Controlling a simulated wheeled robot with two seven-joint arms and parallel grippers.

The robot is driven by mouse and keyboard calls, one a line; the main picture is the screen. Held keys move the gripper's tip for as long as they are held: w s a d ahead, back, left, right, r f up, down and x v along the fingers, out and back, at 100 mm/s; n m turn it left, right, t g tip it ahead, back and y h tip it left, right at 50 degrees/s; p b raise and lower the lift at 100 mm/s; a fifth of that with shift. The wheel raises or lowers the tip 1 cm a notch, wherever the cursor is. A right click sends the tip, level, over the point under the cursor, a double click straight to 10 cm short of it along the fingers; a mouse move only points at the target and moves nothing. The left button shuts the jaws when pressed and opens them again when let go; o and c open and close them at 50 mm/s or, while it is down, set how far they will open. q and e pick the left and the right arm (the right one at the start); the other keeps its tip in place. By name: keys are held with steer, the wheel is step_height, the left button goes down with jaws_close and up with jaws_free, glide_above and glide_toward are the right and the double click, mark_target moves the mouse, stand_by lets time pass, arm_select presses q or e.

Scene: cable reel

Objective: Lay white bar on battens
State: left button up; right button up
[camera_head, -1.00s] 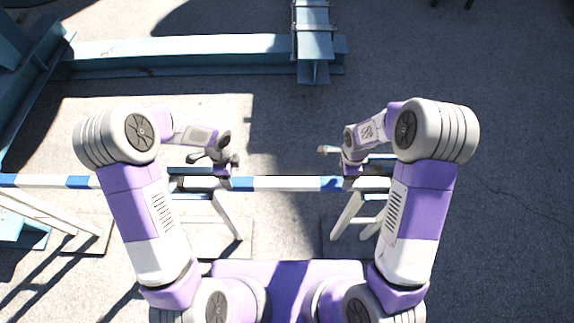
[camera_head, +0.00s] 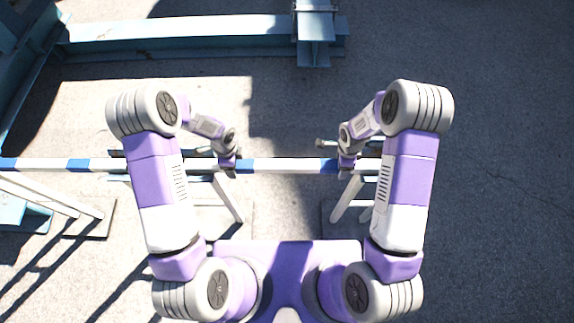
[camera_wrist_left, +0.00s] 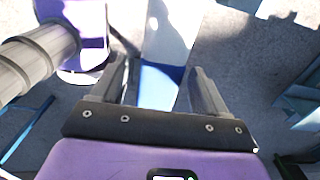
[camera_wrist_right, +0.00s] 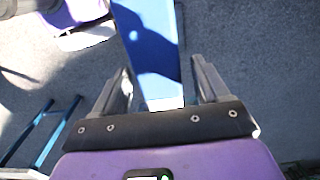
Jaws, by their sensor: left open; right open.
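The long white bar (camera_head: 285,165) with blue bands runs left to right across the head view, over the trestles (camera_head: 228,197). My left gripper (camera_head: 230,165) is at the bar left of centre. In the left wrist view the bar (camera_wrist_left: 160,85) passes between its open fingers, with a gap on the right side. My right gripper (camera_head: 347,163) is at the bar near its right part. In the right wrist view the bar (camera_wrist_right: 150,45) lies between its open fingers, apart from the right one. I cannot make out any battens for certain.
A blue steel beam (camera_head: 180,28) lies on the ground at the back, joined to another at the left. A short beam piece (camera_head: 314,30) stands across its right end. The concrete on the right (camera_head: 500,170) is clear.

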arm_select(q)
steer(key=shift+f, duration=0.3)
arm_select(e)
steer(key=shift+f, duration=0.25)
arm_select(q)
jaws_close()
arm_select(e)
jaws_close()
arm_select(q)
steer(key=shift+r, duration=0.1)
